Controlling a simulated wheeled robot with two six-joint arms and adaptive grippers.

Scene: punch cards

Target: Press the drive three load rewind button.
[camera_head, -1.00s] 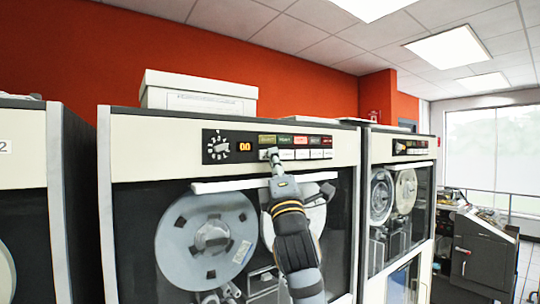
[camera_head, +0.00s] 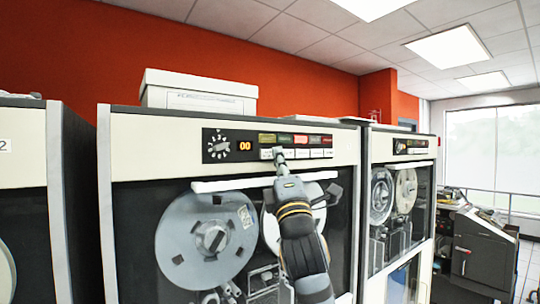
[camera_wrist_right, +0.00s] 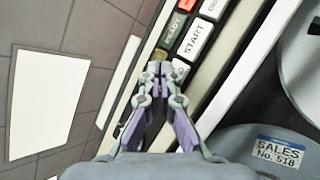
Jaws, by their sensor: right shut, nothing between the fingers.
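The middle tape drive (camera_head: 150,150) has a black control panel with a row of coloured lights above a row of white buttons (camera_head: 315,154). My right gripper (camera_head: 279,154) is shut and empty, its tips at the left part of the white row. The wrist view shows the closed fingertips (camera_wrist_right: 158,70) over the panel, by a yellowish light (camera_wrist_right: 160,54) and a partly hidden white button (camera_wrist_right: 181,71). The START button (camera_wrist_right: 196,38) is beyond it, and the green READY light (camera_wrist_right: 174,29) is alongside. I cannot tell whether the tips touch a button. My left gripper is not in view.
A dial (camera_head: 216,145) and an orange display (camera_head: 245,146) sit left of the buttons. A white handle bar (camera_head: 225,185) crosses below the panel, over the glass and tape reels (camera_head: 205,235). Other drives stand left (camera_head: 22,150) and right (camera_head: 378,147). A white box (camera_head: 200,92) rests on top.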

